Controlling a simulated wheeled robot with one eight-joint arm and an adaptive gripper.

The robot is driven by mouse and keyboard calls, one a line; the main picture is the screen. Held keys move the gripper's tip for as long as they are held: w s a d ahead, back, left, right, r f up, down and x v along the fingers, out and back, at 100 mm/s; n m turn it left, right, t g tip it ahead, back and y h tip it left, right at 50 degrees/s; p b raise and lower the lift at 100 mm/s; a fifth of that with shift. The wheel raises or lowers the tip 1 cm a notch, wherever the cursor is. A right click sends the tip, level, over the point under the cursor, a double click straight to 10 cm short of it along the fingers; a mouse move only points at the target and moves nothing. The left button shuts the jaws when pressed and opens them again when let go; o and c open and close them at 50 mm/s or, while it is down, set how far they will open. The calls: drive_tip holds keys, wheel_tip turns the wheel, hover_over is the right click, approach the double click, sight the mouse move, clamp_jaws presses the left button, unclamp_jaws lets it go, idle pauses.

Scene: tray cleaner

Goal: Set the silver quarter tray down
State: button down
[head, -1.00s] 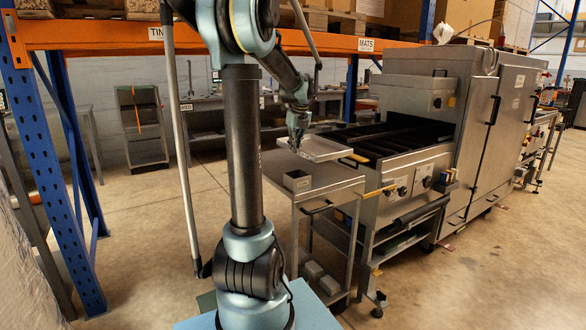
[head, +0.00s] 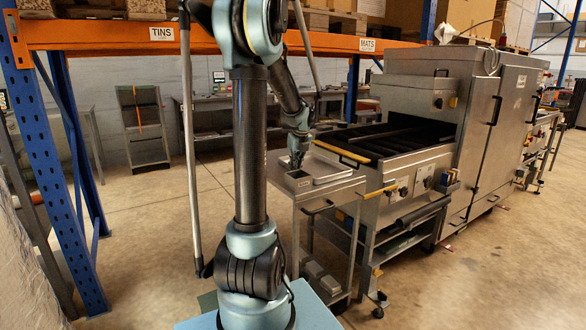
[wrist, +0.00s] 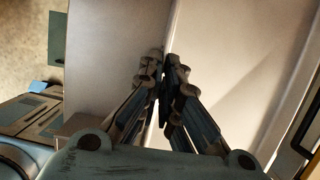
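The silver quarter tray (head: 334,169) is a shallow pale metal tray at the top of the steel cart (head: 332,190). It looks level and at or very close to the cart's top; a small gap cannot be ruled out. In the wrist view the tray (wrist: 235,75) fills the right side, with its rim running up between the fingers. My gripper (head: 297,163) is at the tray's left edge. In the wrist view my gripper (wrist: 162,65) has its fingers nearly together, closed on the rim. The fingers hide part of that rim.
The conveyor machine (head: 400,150) with a yellow-edged bar (head: 342,152) adjoins the cart on the right. A blue rack post (head: 60,165) stands at the left.

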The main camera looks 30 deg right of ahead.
drive_tip(key=c, duration=1.8)
unclamp_jaws()
drive_tip(key=shift+r, duration=0.15)
drive_tip(key=v, duration=1.1)
drive_tip(key=s+a+n, duration=0.3)
drive_tip(key=a+n, duration=0.4)
drive_tip(key=a, duration=0.4)
drive_tip(key=s+a+f+n, duration=0.2)
drive_tip(key=s+a+n, duration=0.1)
drive_tip(key=a+n, duration=0.25)
drive_tip(key=s+a+f+n, duration=0.3)
drive_tip(key=a+n, duration=0.1)
drive_tip(key=a, duration=0.3)
drive_tip(key=s+a+f+n, duration=0.6)
drive_tip(key=s+n, duration=0.2)
drive_tip(key=n, duration=0.1)
drive_tip(key=s+a+f+n+g, duration=0.1)
drive_tip(key=s+a+f+n, duration=0.5)
drive_tip(key=n, duration=0.4)
drive_tip(key=shift+s+f, duration=0.8)
drive_tip(key=shift+s, duration=0.4)
